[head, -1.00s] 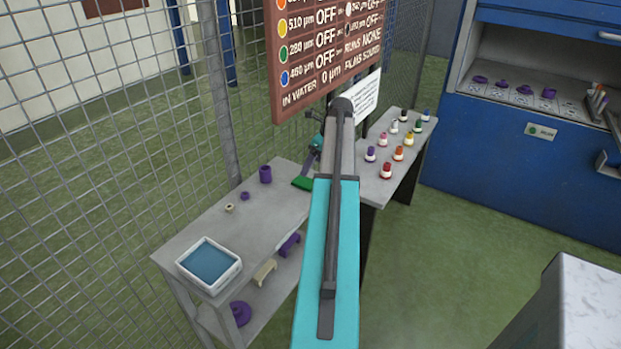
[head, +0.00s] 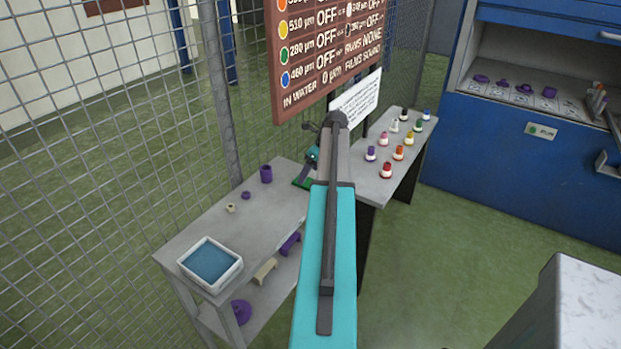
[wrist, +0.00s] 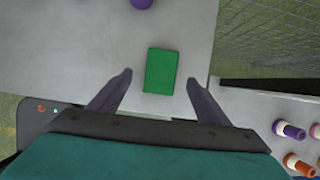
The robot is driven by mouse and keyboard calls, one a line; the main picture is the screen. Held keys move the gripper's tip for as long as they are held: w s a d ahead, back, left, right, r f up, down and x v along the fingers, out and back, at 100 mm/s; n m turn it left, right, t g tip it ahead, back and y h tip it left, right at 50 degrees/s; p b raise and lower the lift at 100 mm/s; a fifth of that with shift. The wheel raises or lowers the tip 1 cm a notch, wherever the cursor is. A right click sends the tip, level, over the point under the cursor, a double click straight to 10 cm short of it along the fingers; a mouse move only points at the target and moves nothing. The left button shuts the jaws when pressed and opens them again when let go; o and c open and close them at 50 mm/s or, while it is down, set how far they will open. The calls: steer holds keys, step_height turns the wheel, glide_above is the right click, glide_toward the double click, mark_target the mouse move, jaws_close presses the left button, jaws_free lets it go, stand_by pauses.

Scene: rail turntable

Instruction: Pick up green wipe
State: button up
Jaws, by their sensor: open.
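The green wipe (wrist: 161,71) is a flat green rectangle lying on the grey table. In the wrist view it lies ahead of and between the two fingers of my gripper (wrist: 160,90), which are spread open with nothing between them at the tips but the wipe below. In the head view the wipe (head: 303,184) shows only in part at the table's far end. My gripper (head: 305,178) is right over it there, partly hidden by my arm. I cannot tell the height gap between fingers and wipe.
The grey table (head: 225,235) also bears a white tray of blue liquid (head: 236,271), a purple cup (head: 266,174) and small parts. A side bench (head: 368,190) holds several coloured bottles. A wire mesh fence (head: 100,150) runs behind, with a brown sign (head: 320,60).

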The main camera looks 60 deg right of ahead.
mark_target(307, 182)
steer(key=shift+p+x, duration=0.65)
steer(key=shift+x, duration=1.5)
steer(key=shift+s+d, duration=0.1)
steer(key=shift+d, duration=0.05)
steer(key=shift+c, duration=0.4)
steer(key=c, duration=1.1)
